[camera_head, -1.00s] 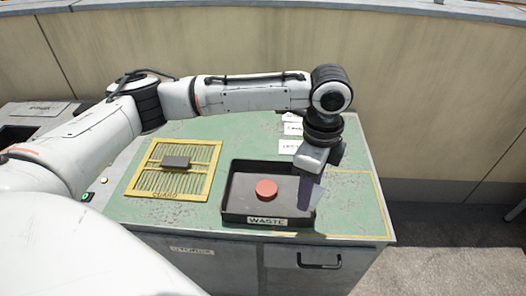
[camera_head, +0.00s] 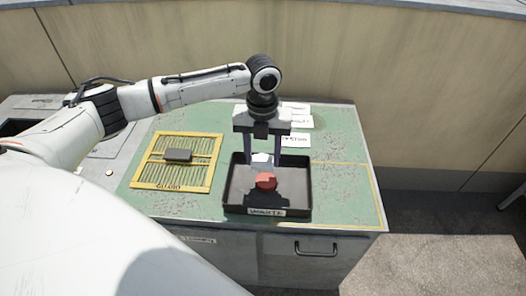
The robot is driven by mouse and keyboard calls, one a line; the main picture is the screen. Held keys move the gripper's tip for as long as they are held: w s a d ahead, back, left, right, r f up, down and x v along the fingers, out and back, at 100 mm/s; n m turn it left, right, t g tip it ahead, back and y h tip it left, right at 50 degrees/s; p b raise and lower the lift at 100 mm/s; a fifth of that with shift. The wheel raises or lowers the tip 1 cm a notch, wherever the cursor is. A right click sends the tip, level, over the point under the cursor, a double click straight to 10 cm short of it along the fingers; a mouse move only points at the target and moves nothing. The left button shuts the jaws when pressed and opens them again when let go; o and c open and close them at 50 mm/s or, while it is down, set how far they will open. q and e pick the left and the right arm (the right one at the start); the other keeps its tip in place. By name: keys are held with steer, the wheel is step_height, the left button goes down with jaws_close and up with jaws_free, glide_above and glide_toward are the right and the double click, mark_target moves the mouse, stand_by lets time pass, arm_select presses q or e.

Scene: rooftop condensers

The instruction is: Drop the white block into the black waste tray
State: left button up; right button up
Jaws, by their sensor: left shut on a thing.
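My left gripper (camera_head: 262,158) points down over the back part of the black waste tray (camera_head: 305,195). It is shut on the white block (camera_head: 262,160), which shows between its two dark fingers. In the picture the block lies just behind a red round piece (camera_head: 265,181) that sits in the tray. How high the block is above the tray floor is hard to tell. The tray has a "WASTE" label on its front wall. My right gripper is not in view.
A yellow slatted guard (camera_head: 205,173) with a dark block (camera_head: 177,155) on it lies left of the tray. White labels (camera_head: 296,140) lie behind the tray on the green bench top (camera_head: 340,150). The bench right of the tray is clear.

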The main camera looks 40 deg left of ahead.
mark_target(263, 160)
arm_select(q)
step_height(263, 160, down, 5)
steer(key=b, duration=0.2)
steer(key=shift+r+b, duration=0.2)
steer(key=shift+b, duration=0.1)
steer(key=shift+f+b, duration=0.3)
steer(key=shift+b, duration=0.15)
steer(key=shift+r, duration=0.1)
steer(key=o, duration=1.1)
step_height(263, 160, up, 10)
steer(key=shift+r, duration=0.15)
